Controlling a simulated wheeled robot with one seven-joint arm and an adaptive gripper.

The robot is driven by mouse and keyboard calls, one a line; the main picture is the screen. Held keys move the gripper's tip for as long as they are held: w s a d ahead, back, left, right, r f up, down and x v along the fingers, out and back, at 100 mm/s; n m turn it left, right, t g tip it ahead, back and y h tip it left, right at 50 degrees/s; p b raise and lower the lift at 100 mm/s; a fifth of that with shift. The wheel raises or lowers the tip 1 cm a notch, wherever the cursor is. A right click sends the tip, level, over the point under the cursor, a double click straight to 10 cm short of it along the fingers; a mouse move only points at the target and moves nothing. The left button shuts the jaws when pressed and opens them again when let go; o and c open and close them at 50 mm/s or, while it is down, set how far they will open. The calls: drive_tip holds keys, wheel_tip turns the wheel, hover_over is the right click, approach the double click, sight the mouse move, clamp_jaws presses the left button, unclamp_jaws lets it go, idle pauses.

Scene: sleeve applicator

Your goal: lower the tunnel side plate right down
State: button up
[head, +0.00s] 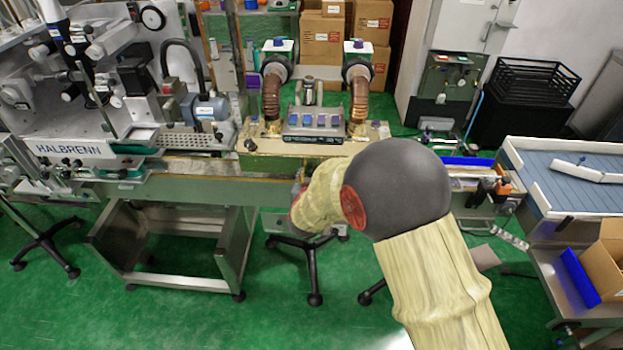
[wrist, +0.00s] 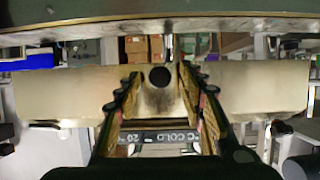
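In the wrist view a wide pale beige plate (wrist: 250,88), the likely tunnel side plate, spans the picture. A round black spot (wrist: 160,77), a knob or a hole, sits at its middle above a dark smudge. My gripper (wrist: 159,78) is open, its fingers apart on either side of the black spot. I see nothing pinched between them; whether the fingertips touch the plate I cannot tell. In the head view the tunnel (head: 315,124) stands behind my arm, which hides the gripper and much of the tunnel's front.
The wrist view looks upside down. A long grey-green rail (wrist: 160,24) crosses its top, with a gap between it and the plate. In the head view the Halbrenn machine (head: 80,150) stands left, a blue-topped table (head: 570,170) right. Green floor (head: 200,315) lies open in front.

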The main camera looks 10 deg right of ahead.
drive_tip(key=shift+w, duration=0.2)
drive_tip(key=shift+c, duration=0.7)
clamp_jaws()
